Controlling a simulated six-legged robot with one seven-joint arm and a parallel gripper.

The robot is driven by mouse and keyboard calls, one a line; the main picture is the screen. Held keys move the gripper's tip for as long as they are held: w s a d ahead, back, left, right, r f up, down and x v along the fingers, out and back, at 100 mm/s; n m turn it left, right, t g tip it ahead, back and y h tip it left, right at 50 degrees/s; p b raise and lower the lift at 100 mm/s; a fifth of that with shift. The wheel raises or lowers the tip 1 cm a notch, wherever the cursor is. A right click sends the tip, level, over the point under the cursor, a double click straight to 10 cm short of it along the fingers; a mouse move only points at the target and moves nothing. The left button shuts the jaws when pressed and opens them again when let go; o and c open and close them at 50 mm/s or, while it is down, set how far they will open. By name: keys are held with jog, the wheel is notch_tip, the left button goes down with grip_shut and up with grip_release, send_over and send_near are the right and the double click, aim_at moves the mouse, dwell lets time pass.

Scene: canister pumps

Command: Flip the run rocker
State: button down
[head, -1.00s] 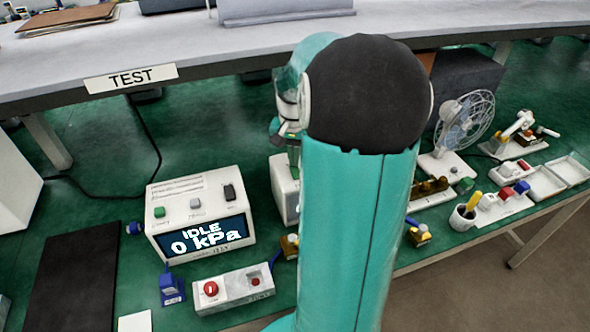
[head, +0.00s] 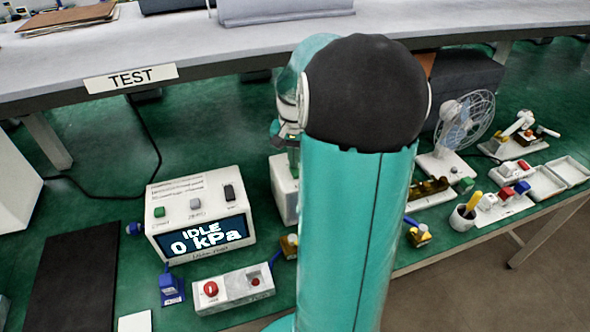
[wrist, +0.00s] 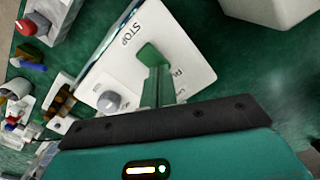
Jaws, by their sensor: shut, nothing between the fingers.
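A white box (head: 283,190) stands partly hidden behind my arm in the head view. In the wrist view its white panel (wrist: 193,52) carries the word STOP and a second label, partly hidden, that starts with R. A green rocker (wrist: 149,53) shows between the two labels. A grey round knob (wrist: 108,101) sits nearer the panel's corner. My gripper (wrist: 156,72) is shut and empty, its fingertips at the rocker in the picture; I cannot tell whether they touch it. In the head view my gripper (head: 292,157) is above the white box, mostly hidden by my arm.
A display box (head: 200,215) reading IDLE 0 kPa stands to the left. A white control box (head: 232,288) with red buttons is in front of it. A fan (head: 463,125) and small parts stand to the right. A shelf marked TEST (head: 130,78) runs behind.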

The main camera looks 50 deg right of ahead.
jog(key=shift+r, duration=3.25)
jog(key=shift+a, duration=0.15)
jog(key=a+r+n+t+h, duration=0.1)
jog(key=a+r+n, duration=0.2)
jog(key=a, duration=0.6)
jog(key=a+r+n+t, duration=0.1)
jog(key=a+r+n, duration=0.15)
jog(key=a, duration=0.65)
jog(key=s+a+n+t, duration=0.1)
jog(key=s+a+n, duration=0.2)
jog(key=a, duration=0.3)
jog(key=s+a+n+t+y, duration=0.1)
jog(key=s+a+n+t, duration=0.1)
jog(key=s+a, duration=0.3)
jog(key=shift+s+a+f+n+t, duration=0.35)
jog(key=shift+a+n, duration=0.3)
jog(key=shift+a, duration=0.5)
jog(key=shift+r, duration=0.15)
